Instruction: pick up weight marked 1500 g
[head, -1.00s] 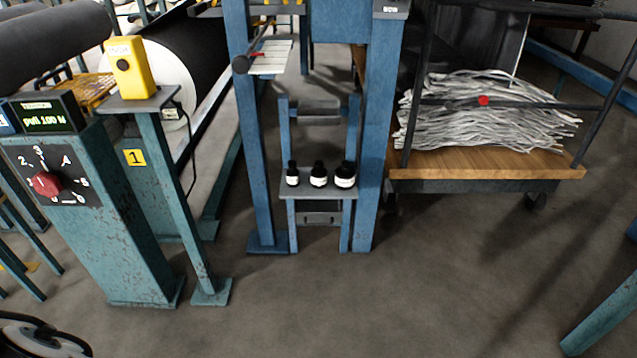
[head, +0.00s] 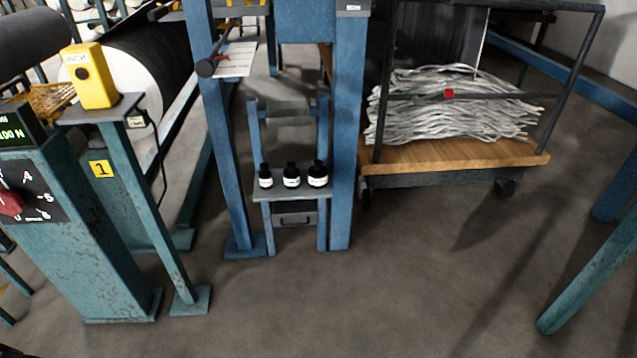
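Three black weights with white labels stand upright in a row on a small grey shelf (head: 295,193) in the blue frame. They are the left weight (head: 265,177), the middle weight (head: 291,177) and the right weight (head: 318,175). The right one looks slightly larger. The label markings are too small to read, so I cannot tell which is 1500 g. My gripper is not in view.
A teal post with a red dial (head: 12,204) and a stand with a yellow box (head: 90,76) are at left. A wooden-decked cart (head: 455,154) with grey strips stands at right. A teal leg (head: 590,275) is at far right. The floor (head: 360,305) in front is clear.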

